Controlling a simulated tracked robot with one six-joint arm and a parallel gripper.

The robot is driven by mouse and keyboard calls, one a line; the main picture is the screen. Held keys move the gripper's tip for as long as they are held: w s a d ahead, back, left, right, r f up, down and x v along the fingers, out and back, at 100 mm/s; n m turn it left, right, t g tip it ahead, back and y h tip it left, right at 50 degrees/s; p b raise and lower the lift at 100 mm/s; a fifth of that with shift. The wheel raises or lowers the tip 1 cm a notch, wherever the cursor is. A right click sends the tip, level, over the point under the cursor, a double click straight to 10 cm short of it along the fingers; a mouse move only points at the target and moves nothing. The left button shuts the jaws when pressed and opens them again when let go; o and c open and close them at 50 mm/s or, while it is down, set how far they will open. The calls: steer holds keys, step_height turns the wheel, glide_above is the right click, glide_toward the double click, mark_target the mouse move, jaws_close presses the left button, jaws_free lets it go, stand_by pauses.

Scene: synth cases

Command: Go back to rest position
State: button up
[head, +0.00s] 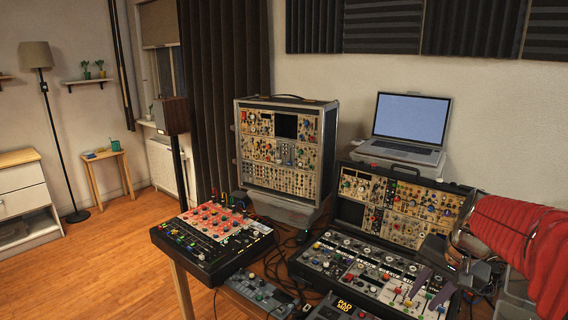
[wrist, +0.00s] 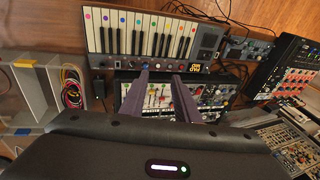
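My gripper (wrist: 161,75) is open and empty in the wrist view, its two purple-grey fingers apart. They reach over a black panel of knobs and sliders (wrist: 160,94), with their tips near the front of a small keyboard (wrist: 140,38). In the head view, my arm in its red sleeve comes in from the right, and my gripper (head: 424,288) is low over the right end of the black mixer panel (head: 345,262). I cannot tell whether the fingertips touch anything.
An open synth case (head: 400,205) stands behind the panel, with a laptop (head: 410,125) above it. A tall synth case (head: 280,150) and a red-and-black mixer (head: 212,235) stand to the left. Cables lie between them. The wooden floor (head: 110,260) at the left is clear.

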steer(key=s+a+r+n+t+h, duration=0.1)
steer(key=s+a+n, duration=0.6)
steer(key=s+a, duration=0.9)
steer(key=shift+s+r+n+t, duration=0.35)
steer(key=shift+s+t, duration=0.35)
steer(key=shift+s, duration=0.45)
stand_by(0.5)
